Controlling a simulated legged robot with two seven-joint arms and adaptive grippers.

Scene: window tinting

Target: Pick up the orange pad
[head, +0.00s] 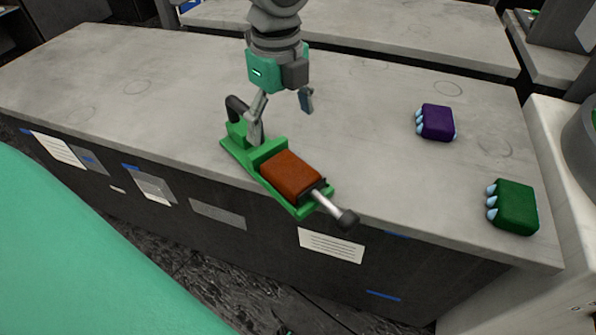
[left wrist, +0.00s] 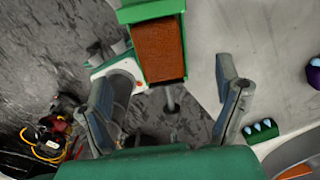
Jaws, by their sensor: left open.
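The orange pad (head: 291,173) is a rust-orange block seated in a green holder (head: 240,155) at the front edge of the grey bench. The holder has a dark curved handle at one end and a metal rod with a black knob (head: 347,219) at the other. My left gripper (head: 281,122) is open and empty, pointing down above and behind the pad; one finger overlaps the holder in the picture. In the left wrist view the pad (left wrist: 158,52) shows at upper middle, between and beyond the open fingers (left wrist: 166,78). My right gripper is not in view.
A purple block (head: 437,122) and a dark green block (head: 515,207), both with pale blue knobs, lie on the right of the bench (head: 380,180). The bench's left part is clear. A white unit (head: 560,150) stands at the right end.

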